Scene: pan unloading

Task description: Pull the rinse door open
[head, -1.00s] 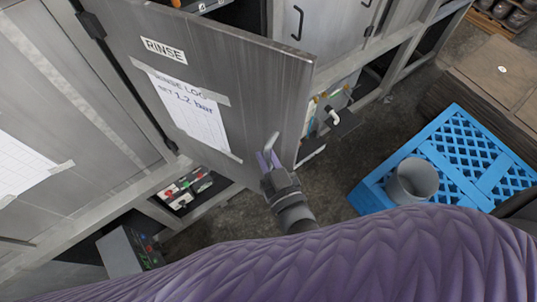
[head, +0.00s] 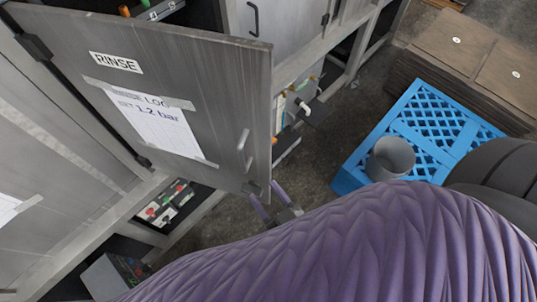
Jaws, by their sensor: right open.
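The rinse door (head: 215,75) is a grey metal panel with a RINSE label (head: 116,62) and a taped log sheet (head: 155,120). It stands swung out from the cabinet, hinged on its left side. Its handle (head: 244,146) is a small metal bar near the free right edge. My right gripper (head: 268,200) is open and empty, just below and right of the door's lower right corner, apart from the handle. My purple-sleeved arm hides much of the lower view. My left gripper is not in view.
A blue crate-like pallet (head: 408,118) with a grey cup (head: 390,159) on it stands to the right. Brown stacked boards (head: 465,45) lie behind it. Pipework (head: 303,105) shows behind the door's free edge. Dark floor lies between door and pallet.

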